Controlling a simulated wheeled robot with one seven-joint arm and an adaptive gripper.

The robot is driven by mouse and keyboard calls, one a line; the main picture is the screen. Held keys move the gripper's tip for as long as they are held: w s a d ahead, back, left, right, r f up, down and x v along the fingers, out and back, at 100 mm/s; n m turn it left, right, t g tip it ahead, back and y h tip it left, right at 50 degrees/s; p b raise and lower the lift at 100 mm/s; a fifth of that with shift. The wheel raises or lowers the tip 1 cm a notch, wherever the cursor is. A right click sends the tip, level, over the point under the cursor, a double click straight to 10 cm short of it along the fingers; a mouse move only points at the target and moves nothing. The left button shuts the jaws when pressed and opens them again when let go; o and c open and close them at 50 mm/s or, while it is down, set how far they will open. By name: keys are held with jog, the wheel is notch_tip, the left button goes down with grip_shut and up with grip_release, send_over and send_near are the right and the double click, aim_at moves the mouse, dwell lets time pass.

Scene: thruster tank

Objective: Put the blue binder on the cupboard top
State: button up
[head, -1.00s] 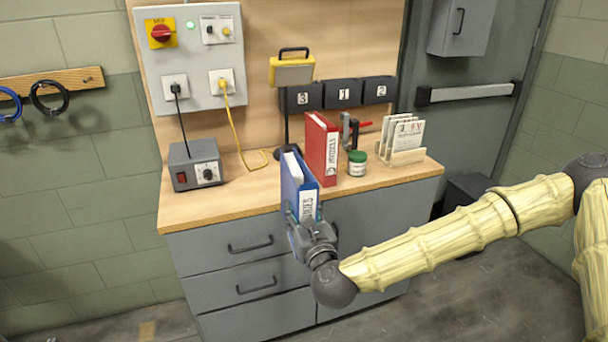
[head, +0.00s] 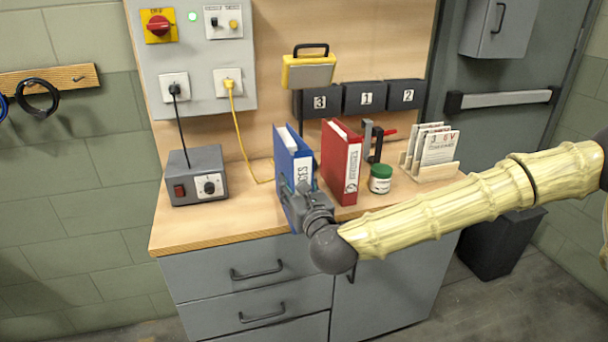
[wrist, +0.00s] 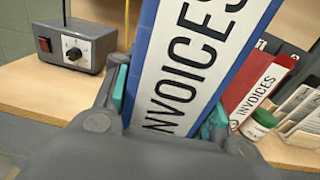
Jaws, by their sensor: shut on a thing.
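The blue binder (head: 290,158) is upright at the front edge of the wooden cupboard top (head: 235,225), just left of the red binder. My gripper (head: 296,200) is shut on the lower part of its spine. In the wrist view the blue binder's white INVOICES label (wrist: 195,65) stands between my two fingers (wrist: 165,110). My gripper hides the binder's bottom, so I cannot tell whether it touches the top.
A red binder (head: 338,160) stands close to the right, with a green-lidded jar (head: 380,179), a clamp (head: 372,140) and a card rack (head: 432,155) beyond. A grey control box (head: 196,176) stands left. Bare wood lies between the box and the blue binder.

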jog(key=w+f+p, duration=0.2)
jog(key=w+f, duration=0.2)
jog(key=w, duration=0.8)
jog(key=shift+w+a+f+p, duration=0.3)
jog(key=shift+w+a, duration=0.05)
jog(key=shift+a, duration=0.05)
jog(key=shift+f, duration=0.2)
jog(key=o, duration=1.4)
jog(key=shift+c, duration=0.2)
jog(key=shift+r, duration=0.1)
jog(key=b+v, duration=0.2)
jog(key=v, duration=1)
jog(key=shift+r, duration=0.15)
